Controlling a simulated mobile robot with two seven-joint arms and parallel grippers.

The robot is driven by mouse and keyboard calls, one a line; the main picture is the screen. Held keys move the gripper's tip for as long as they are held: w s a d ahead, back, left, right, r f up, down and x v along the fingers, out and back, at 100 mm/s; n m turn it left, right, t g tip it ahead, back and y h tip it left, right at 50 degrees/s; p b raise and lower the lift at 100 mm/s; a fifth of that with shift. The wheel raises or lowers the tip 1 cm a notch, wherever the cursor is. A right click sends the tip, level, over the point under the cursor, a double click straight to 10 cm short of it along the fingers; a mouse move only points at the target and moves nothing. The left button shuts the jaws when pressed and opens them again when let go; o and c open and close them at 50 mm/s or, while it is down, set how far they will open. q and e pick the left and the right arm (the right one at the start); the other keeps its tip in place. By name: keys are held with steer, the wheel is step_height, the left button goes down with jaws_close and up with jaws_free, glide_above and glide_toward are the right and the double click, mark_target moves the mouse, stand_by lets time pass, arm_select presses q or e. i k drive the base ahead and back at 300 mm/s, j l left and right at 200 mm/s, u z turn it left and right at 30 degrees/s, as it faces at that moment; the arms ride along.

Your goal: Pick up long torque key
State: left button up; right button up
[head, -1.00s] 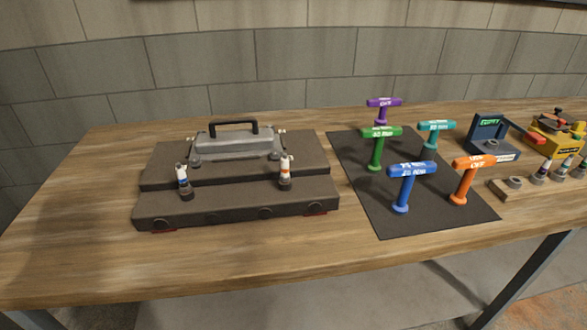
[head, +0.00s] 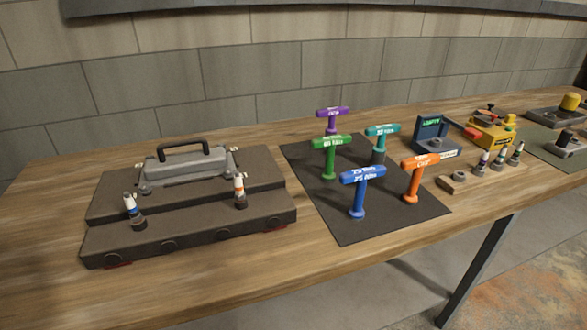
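Several T-handled torque keys stand upright on a black mat (head: 391,222) on the wooden workbench, in the head view. The blue key (head: 361,190) is nearest. The green key (head: 330,157) and purple key (head: 332,119) stand behind it. The teal key (head: 381,141) is at the back right and the orange key (head: 417,178) at the right. Their handles carry white lettering too small to read surely; none is clearly marked as the long one. Neither of my grippers is in view.
A dark stepped engine block (head: 190,235) with a grey handled cover (head: 185,167) and two small upright plugs stands at the left. A blue stand (head: 431,130), a yellow device (head: 494,132) and several small parts are to the right. The bench's front strip is clear.

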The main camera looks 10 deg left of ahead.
mark_target(379, 152)
steer(key=i+l, duration=0.2)
steer(key=i+l+u, duration=0.15)
steer(key=l, duration=0.3)
steer(key=i+l, duration=0.2)
steer(key=l+u, duration=0.05)
steer(key=l, duration=0.05)
